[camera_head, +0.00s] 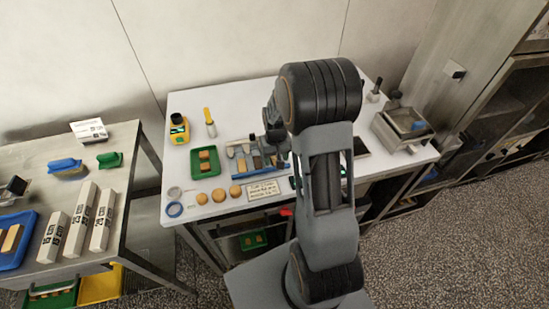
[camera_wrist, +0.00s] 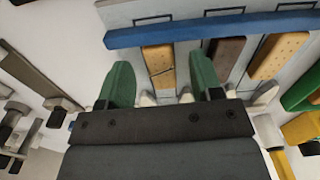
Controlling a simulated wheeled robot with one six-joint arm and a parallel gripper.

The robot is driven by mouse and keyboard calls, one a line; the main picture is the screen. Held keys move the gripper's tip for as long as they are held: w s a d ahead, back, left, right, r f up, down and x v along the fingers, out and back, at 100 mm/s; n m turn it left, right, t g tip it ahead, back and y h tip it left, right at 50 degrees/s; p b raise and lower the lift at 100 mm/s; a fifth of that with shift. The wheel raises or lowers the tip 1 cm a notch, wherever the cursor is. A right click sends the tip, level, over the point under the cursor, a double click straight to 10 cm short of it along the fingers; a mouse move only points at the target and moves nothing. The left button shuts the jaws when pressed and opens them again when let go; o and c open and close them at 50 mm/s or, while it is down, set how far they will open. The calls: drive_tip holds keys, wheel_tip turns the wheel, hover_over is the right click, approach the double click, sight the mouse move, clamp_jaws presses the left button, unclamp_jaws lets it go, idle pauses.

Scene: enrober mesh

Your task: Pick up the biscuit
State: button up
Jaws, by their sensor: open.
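In the wrist view my gripper (camera_wrist: 162,78) has two green fingers, spread apart with nothing held. A tan oblong biscuit (camera_wrist: 158,62) with a dark line across it shows between and beyond the fingertips, apart from them. A brown biscuit (camera_wrist: 226,52) and another tan one (camera_wrist: 278,55) lie in the same row to its right. They lie in a holder with a blue bar (camera_wrist: 220,28) along one edge. In the head view this blue-and-grey holder (camera_head: 262,168) is on the white table, and my gripper is above it, largely hidden by my arm.
A green tray (camera_head: 193,174) with biscuits stands left of the holder. Several round biscuits (camera_head: 219,195) and a blue tape ring (camera_head: 174,210) lie near the table's front. A yellow device (camera_head: 179,132) stands at the back left. A steel box (camera_head: 385,132) stands at the right.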

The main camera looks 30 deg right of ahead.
drive_tip(key=shift+f, duration=0.6)
drive_tip(key=shift+c, duration=0.2)
drive_tip(key=c, duration=0.8)
drive_tip(key=shift+r, duration=0.15)
